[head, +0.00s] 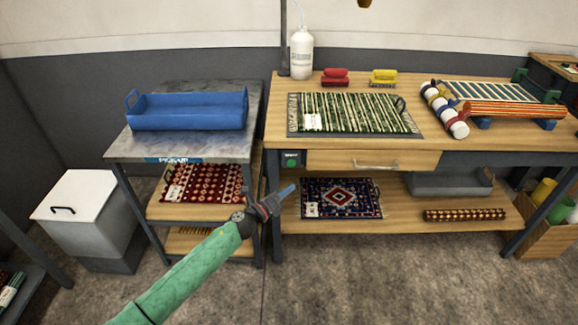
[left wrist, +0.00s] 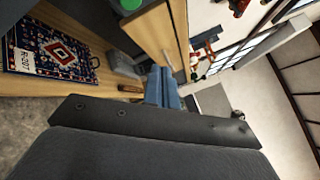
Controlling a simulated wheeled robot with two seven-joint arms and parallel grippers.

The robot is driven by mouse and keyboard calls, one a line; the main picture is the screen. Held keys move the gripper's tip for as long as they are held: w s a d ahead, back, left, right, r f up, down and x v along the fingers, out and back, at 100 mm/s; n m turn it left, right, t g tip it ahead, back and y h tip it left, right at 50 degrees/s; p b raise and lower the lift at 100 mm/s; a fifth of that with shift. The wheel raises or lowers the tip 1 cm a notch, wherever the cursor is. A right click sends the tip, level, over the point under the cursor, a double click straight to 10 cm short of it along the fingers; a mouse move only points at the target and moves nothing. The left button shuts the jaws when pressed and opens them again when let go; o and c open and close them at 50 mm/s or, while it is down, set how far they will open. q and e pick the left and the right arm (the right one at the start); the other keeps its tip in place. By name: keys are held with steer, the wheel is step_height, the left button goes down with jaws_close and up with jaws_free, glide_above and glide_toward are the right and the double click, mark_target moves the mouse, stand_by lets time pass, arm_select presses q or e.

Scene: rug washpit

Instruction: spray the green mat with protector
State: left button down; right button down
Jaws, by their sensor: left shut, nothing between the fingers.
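The green mat (head: 352,112), striped green and cream with a white tag, lies flat on a grey tray on the wooden bench top. A white bottle (head: 301,54) with a thin spout stands at the bench's back left; its label is too small to read, so I cannot tell if it is the protector. My left gripper (head: 288,190) is shut and empty, in front of the bench and below its top, well short of the mat. In the left wrist view its blue fingers (left wrist: 162,88) are together. My right gripper is not in view.
A red brush (head: 335,76) and a yellow brush (head: 383,76) stand behind the mat. A drawer (head: 375,161) is below. A navy rug (head: 342,198) lies on the lower shelf. A blue tray (head: 188,110) sits on the left table.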

mark_target(291, 163)
arm_select(q)
steer(key=shift+s+r+m, duration=0.1)
steer(key=shift+m, duration=0.2)
